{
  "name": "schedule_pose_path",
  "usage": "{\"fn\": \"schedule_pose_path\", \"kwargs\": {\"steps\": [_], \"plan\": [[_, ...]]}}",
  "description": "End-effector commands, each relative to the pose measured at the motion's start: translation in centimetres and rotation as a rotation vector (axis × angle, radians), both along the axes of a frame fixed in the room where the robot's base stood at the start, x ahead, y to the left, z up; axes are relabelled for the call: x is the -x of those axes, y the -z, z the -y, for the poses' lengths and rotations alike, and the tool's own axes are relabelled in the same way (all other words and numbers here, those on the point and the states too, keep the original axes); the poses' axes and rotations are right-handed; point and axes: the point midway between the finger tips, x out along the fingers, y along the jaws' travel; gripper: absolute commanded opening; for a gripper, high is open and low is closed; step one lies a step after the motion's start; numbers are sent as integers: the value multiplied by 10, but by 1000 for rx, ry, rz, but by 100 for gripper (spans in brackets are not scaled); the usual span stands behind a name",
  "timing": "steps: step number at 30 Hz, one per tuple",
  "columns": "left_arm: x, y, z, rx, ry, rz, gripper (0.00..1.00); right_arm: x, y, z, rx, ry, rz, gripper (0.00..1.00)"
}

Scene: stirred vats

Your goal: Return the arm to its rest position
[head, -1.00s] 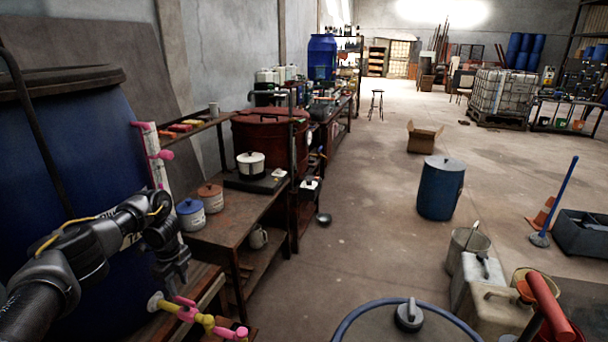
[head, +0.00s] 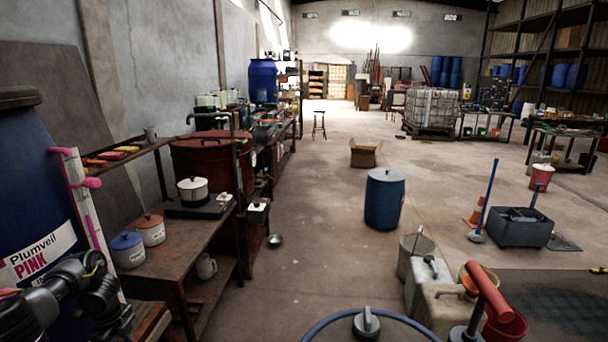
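My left arm comes in from the lower left corner of the head view, in front of a big blue vat (head: 38,195) labelled "Plumveil PINK". My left gripper (head: 118,328) is low beside the vat, near the frame's bottom edge. It is dark and small there, and I cannot tell whether its fingers are apart. I see nothing clearly held in it. My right gripper and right arm are not in view.
A wooden bench (head: 188,240) with a blue-lidded pot (head: 128,250), a brown-lidded pot (head: 151,230) and a white pot (head: 192,190) stands right of the vat. A blue drum (head: 384,200) and jerrycans (head: 440,303) stand on the floor. The middle floor is open.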

Motion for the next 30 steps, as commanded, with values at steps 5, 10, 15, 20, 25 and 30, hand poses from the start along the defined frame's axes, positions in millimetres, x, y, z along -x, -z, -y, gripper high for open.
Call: {"fn": "schedule_pose_path", "kwargs": {"steps": [5, 10, 15, 20, 25, 30], "plan": [[-1, -17, -1, 1, -1, 3, 35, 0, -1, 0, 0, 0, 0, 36], [-1, -54, -2, -3, 0, 5, 35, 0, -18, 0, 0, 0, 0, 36], [-1, -89, -2, -4, 0, 4, 35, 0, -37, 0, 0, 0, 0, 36], [-1, -116, -2, -4, -1, 4, 35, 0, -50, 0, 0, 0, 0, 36], [0, -67, -1, 1, -5, 0, 35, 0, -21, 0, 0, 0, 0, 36], [1, -32, 0, 1, -5, -1, 35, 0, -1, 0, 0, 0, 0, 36]]}}
